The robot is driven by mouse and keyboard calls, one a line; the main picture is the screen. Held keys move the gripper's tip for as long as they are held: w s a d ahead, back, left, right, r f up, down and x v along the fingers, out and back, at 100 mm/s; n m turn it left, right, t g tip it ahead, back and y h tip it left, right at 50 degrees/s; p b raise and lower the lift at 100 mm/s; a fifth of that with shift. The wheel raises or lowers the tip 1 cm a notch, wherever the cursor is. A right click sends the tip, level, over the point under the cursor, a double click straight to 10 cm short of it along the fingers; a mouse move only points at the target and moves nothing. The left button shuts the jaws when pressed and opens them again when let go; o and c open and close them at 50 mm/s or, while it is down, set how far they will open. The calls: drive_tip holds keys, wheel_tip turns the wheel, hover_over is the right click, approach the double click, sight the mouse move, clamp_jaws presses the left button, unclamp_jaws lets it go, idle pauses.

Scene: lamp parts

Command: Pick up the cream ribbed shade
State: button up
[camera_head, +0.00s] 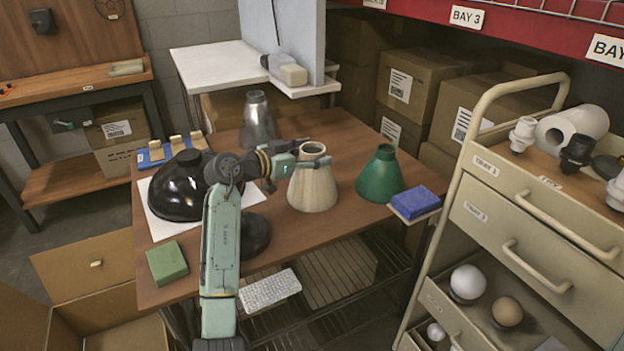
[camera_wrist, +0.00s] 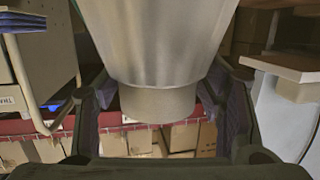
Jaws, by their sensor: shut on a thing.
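The cream ribbed shade (camera_head: 313,188) stands upright, narrow neck up, at the front middle of the wooden table (camera_head: 340,143). Its lower rim looks on or very close to the table top; I cannot tell if there is a gap. My gripper (camera_head: 309,162) reaches in from the left and is shut on the shade just below its neck. In the wrist view the shade (camera_wrist: 158,45) fills the upper middle, with its plain neck collar pointing down. My gripper's dark fingers (camera_wrist: 160,105) lie on either side of it.
A green shade (camera_head: 380,178) stands close on the right, beside a blue block (camera_head: 415,202). A glossy black shade (camera_head: 178,188) lies left, near my arm. A metallic grey shade (camera_head: 258,120) stands behind. A beige drawer cart (camera_head: 535,235) is at the right.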

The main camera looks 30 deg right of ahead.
drive_tip(key=c, duration=0.4)
drive_tip(key=shift+r, duration=0.1)
